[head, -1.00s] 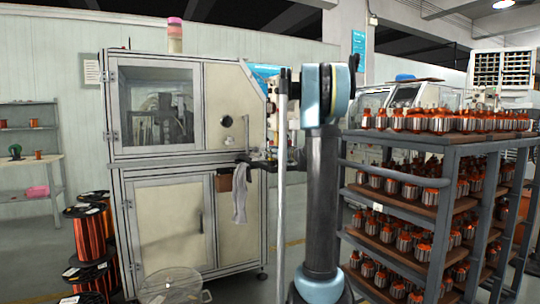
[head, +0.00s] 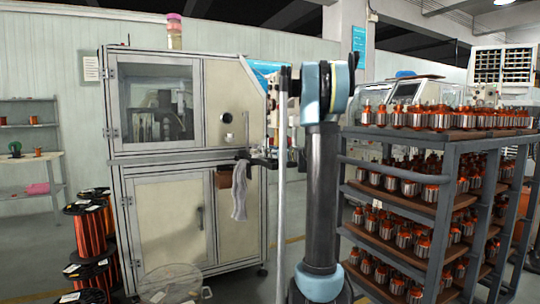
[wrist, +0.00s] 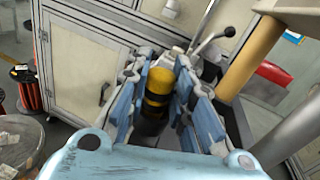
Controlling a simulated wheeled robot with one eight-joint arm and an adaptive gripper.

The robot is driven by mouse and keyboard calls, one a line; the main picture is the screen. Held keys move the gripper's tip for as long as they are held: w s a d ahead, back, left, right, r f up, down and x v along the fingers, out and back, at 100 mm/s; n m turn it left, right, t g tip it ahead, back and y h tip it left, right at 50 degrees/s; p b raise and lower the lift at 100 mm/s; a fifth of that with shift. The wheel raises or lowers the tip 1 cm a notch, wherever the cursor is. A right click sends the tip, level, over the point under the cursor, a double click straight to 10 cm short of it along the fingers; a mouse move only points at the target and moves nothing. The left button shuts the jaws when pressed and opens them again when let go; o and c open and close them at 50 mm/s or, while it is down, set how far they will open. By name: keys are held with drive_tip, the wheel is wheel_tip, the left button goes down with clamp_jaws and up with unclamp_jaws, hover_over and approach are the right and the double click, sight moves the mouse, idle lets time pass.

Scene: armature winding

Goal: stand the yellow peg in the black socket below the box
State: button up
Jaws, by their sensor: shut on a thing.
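The yellow peg (wrist: 160,78) shows in the wrist view, with a dark band and a black part toward my palm. My gripper (wrist: 163,70) has its blue fingers on either side of the peg and is shut on it. A pale grey fixture lies just beyond the fingertips. I cannot make out the black socket; the fingers and peg may hide it. In the head view, a small brown box (head: 223,179) sits at the machine's right side, beside a hanging cloth. My gripper cannot be made out in the head view.
The cream machine cabinet (head: 168,215) stands ahead. A lever with a black knob (wrist: 229,31) is close beyond my gripper, and a tan cylinder (wrist: 252,55) is to its right. A rack of armatures (head: 447,170) stands right; copper spools (head: 88,240) stand left.

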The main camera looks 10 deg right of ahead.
drive_tip(key=o, duration=1)
drive_tip(key=shift+o, duration=0.2)
drive_tip(key=v, duration=1.2)
drive_tip(key=s+a+f+n+g+h, duration=0.1)
drive_tip(key=s+a+f+n+g, duration=0.2)
drive_tip(key=s+a+f+n, duration=0.3)
drive_tip(key=s+a+f+n+g, duration=0.2)
drive_tip(key=s+a+f+n, duration=0.15)
drive_tip(key=s, duration=0.55)
drive_tip(key=s+a+f+n+g+h, duration=0.1)
drive_tip(key=s+a+f+n+g, duration=0.3)
drive_tip(key=s, duration=0.3)
drive_tip(key=s+d+f+n+g+h, duration=0.1)
drive_tip(key=s+d+f+n+h, duration=0.2)
drive_tip(key=s+f+n, duration=0.4)
drive_tip(key=s+d+f+n+g+h, duration=0.2)
drive_tip(key=s+d+f+n+h, duration=0.2)
drive_tip(key=s, duration=1.3)
wheel_tip(320, 180, down, 6)
drive_tip(key=n, duration=0.3)
drive_tip(key=shift+n+g+h, duration=0.3)
drive_tip(key=shift+n, duration=0.05)
